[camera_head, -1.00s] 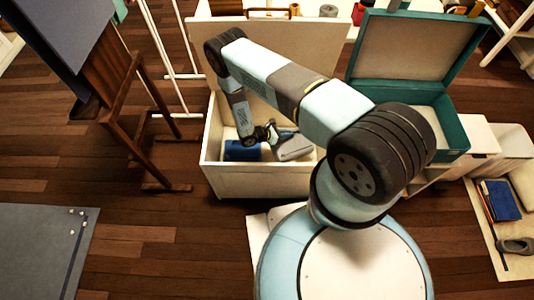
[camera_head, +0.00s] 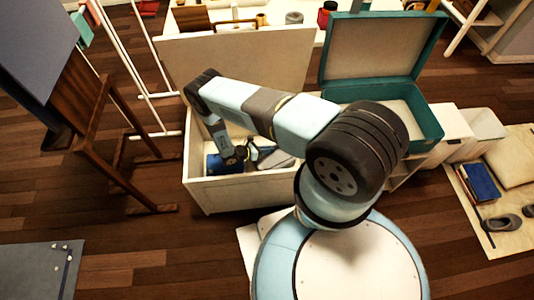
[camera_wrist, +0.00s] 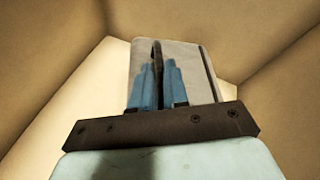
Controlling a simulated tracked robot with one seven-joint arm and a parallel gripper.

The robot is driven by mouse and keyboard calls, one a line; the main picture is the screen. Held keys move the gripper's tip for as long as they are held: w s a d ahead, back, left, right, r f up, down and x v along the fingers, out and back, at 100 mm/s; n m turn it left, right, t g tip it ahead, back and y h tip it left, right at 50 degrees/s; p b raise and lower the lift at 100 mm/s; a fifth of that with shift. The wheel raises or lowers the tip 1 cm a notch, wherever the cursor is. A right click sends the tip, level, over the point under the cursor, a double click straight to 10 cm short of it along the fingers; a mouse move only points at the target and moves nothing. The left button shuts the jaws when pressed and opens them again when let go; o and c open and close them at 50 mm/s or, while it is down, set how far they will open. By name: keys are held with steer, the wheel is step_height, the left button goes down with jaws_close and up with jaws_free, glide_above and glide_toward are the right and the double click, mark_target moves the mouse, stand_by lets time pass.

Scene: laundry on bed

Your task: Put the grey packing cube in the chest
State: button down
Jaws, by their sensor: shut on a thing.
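The white chest (camera_head: 240,194) stands open in the middle of the head view, its lid raised at the back. My gripper (camera_head: 262,152) is down inside the chest. In the wrist view my gripper (camera_wrist: 158,85) has its two blue fingers shut on a dark strip of the grey packing cube (camera_wrist: 202,62). The cube also shows inside the chest in the head view (camera_head: 279,161), partly hidden by my gripper and arm. Pale chest walls surround it in the wrist view. Whether the cube touches the chest floor cannot be told.
A blue object (camera_head: 214,164) lies in the chest, left of my gripper. An open teal case (camera_head: 425,118) stands to the right. A wooden easel (camera_head: 115,130) and white rack (camera_head: 140,75) stand left. A mat (camera_head: 505,165) with a blue book and shoes lies right.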

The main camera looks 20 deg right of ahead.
steer(key=shift+f, duration=1.55)
steer(key=c, duration=1.1)
jaws_free()
steer(key=shift+a, duration=0.1)
steer(key=v, duration=1.2)
